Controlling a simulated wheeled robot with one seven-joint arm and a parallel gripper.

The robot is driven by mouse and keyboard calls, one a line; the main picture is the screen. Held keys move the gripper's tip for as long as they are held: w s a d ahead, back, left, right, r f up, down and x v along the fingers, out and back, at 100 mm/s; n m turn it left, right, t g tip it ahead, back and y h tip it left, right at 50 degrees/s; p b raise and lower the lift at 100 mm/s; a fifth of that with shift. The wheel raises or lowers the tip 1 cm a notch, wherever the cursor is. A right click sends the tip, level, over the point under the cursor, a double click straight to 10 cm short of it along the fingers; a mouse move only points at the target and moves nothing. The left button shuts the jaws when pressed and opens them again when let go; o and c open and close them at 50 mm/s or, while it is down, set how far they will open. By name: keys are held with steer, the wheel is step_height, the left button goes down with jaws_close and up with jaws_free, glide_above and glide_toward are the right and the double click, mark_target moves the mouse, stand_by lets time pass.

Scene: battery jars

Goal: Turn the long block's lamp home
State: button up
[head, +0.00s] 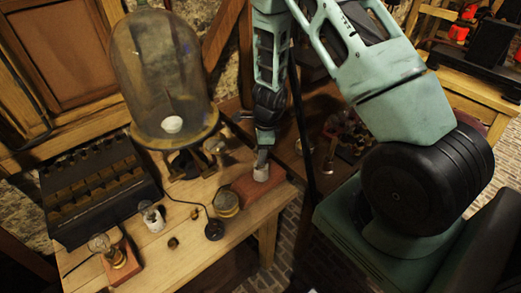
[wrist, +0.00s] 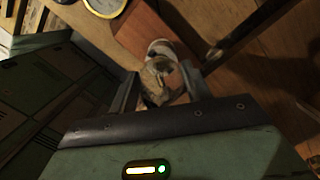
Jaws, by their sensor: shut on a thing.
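The long block (head: 242,190) is a reddish-brown wooden bar lying on the table's right part; its end also shows in the wrist view (wrist: 148,35). A pale round holder (head: 261,175) stands on it. My gripper (head: 262,157) points down directly above the holder. In the wrist view my gripper (wrist: 163,82) has one finger on each side of the glass lamp (wrist: 160,75) and is shut on it. The lamp is upright over the pale holder. The fingers and arm hide most of the lamp in the head view, and how far it sits in is not visible.
A brass-rimmed dial (head: 226,203) stands at the long block's left end. A glass bell jar (head: 160,75) on a wooden stand is behind left. A dark battery rack (head: 95,190), a white jar (head: 153,216) and another lamp block (head: 118,262) stand left. A black disc (head: 214,230) lies in front.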

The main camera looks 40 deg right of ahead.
steer(key=shift+m, duration=1)
steer(key=m, duration=0.5)
steer(key=shift+w+t+h, duration=0.1)
steer(key=shift+t+h, duration=0.2)
steer(key=shift+m, duration=0.8)
steer(key=m, duration=0.5)
steer(key=shift+d+h+b, duration=0.1)
steer(key=shift+h+b, duration=0.25)
steer(key=shift+h, duration=0.05)
steer(key=o, duration=1.2)
steer(key=shift+c, duration=0.2)
